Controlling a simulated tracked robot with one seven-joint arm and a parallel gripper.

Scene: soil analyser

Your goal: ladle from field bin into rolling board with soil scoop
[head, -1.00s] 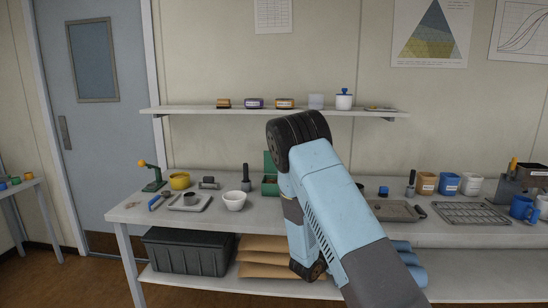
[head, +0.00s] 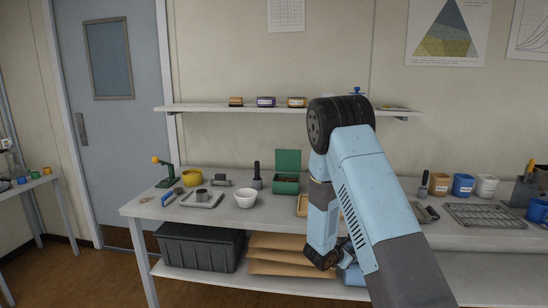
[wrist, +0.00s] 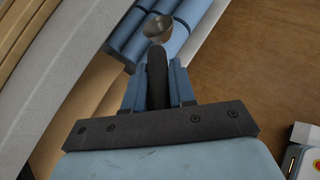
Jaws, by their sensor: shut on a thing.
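My gripper (wrist: 157,88) is shut on the dark handle of the soil scoop (wrist: 157,28), whose metal bowl points away from the jaws in the wrist view. The bowl shows over the blue rolls below the bench; I cannot tell whether it holds anything. In the head view my arm hides the gripper and scoop. A green box with its lid up (head: 287,184), perhaps the field bin, stands on the bench left of my arm.
A shelf (head: 220,107) runs above. A black crate (head: 199,247), brown bags (head: 288,262) and blue rolls (wrist: 136,32) lie below.

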